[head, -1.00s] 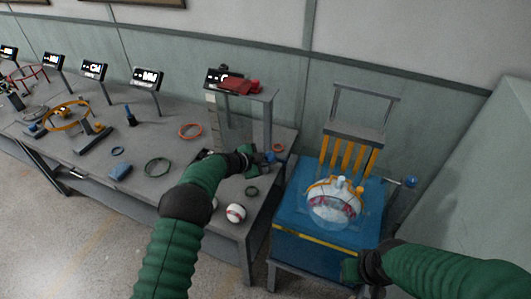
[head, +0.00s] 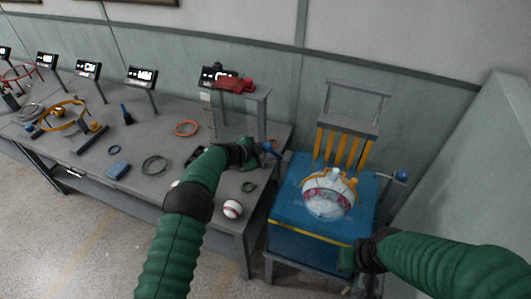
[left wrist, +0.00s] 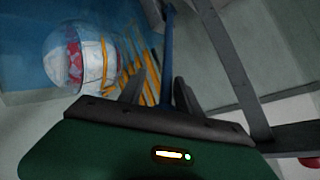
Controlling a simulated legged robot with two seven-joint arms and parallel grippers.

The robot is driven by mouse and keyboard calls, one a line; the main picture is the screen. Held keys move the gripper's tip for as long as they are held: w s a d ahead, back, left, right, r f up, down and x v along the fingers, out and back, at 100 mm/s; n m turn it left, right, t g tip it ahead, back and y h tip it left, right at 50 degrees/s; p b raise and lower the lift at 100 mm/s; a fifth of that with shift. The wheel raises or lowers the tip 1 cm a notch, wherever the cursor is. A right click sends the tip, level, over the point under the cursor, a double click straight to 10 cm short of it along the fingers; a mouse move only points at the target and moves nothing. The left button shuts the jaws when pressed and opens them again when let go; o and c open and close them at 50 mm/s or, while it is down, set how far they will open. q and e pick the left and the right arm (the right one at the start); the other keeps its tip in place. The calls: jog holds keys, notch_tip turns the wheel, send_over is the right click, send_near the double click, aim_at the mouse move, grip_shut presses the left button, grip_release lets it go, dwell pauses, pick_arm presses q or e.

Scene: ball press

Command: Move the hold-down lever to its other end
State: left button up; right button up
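A blue rod that may be the hold-down lever shows near my left gripper (head: 262,149), at the grey stand on the right end of the bench. In the left wrist view the blue rod (left wrist: 169,55) rises between the two dark fingers, near the right one. The left gripper (left wrist: 157,90) looks open, with a gap between its fingers. A blue press (head: 285,190) with a clear dome over a white-and-red ball (head: 328,193) stands to the right. A blue-knobbed handle (head: 401,175) sticks out on its right side. My right gripper (head: 348,259) is at the press's front; its fingers are unclear.
The grey bench (head: 110,190) carries a baseball (head: 232,209), several rings and small displays. A grey stand (head: 262,112) with a red piece (head: 235,85) on top rises beside my left gripper. Yellow bars (head: 342,146) stand behind the dome. Open floor lies in front.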

pick_arm(q)
jog(key=shift+d+r, duration=0.1)
jog(key=b+v, duration=0.1)
jog(key=v, duration=1.5)
jog(key=shift+s+a+b, duration=0.3)
jog(key=shift+a+b, duration=0.1)
jog(key=shift+c, duration=0.5)
